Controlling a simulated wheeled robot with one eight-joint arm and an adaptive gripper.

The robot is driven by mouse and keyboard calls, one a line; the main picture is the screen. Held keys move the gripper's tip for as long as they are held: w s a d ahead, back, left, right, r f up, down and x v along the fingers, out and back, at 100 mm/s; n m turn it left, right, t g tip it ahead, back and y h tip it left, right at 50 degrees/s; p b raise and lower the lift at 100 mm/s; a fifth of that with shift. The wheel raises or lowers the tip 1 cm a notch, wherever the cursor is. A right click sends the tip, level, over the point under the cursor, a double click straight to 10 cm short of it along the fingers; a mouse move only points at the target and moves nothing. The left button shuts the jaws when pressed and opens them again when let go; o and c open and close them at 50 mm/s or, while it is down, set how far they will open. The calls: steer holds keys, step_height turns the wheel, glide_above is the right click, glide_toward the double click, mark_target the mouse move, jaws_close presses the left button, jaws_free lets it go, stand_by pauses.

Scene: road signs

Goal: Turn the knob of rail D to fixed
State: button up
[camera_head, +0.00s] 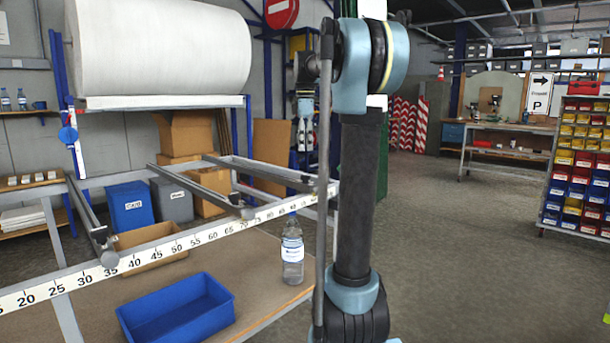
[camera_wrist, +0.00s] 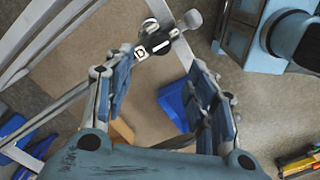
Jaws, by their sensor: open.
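My gripper (camera_wrist: 163,62) is open in the wrist view, with one finger on each side and nothing between them. A dark fitting with a D label (camera_wrist: 140,54) sits on a grey bar beyond the fingertips, apart from them. A rounded grey knob (camera_wrist: 193,19) shows at its right end. The knob's setting is too small to read. In the head view my gripper (camera_head: 304,148) hangs pointing down, left of my upright arm link, above the far end of the rails. The rightmost rail end (camera_head: 322,187) is partly covered by my arm; its letter cannot be read.
A scale bar (camera_head: 165,249) runs across the front of the rails above a brown table. A blue tray (camera_head: 178,312) and a water bottle (camera_head: 292,252) stand on it. A large white roll (camera_head: 160,45) hangs behind.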

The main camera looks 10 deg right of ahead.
mark_target(305, 179)
step_height(305, 179, down, 11)
stand_by(0.4)
steer(key=c, duration=1.1)
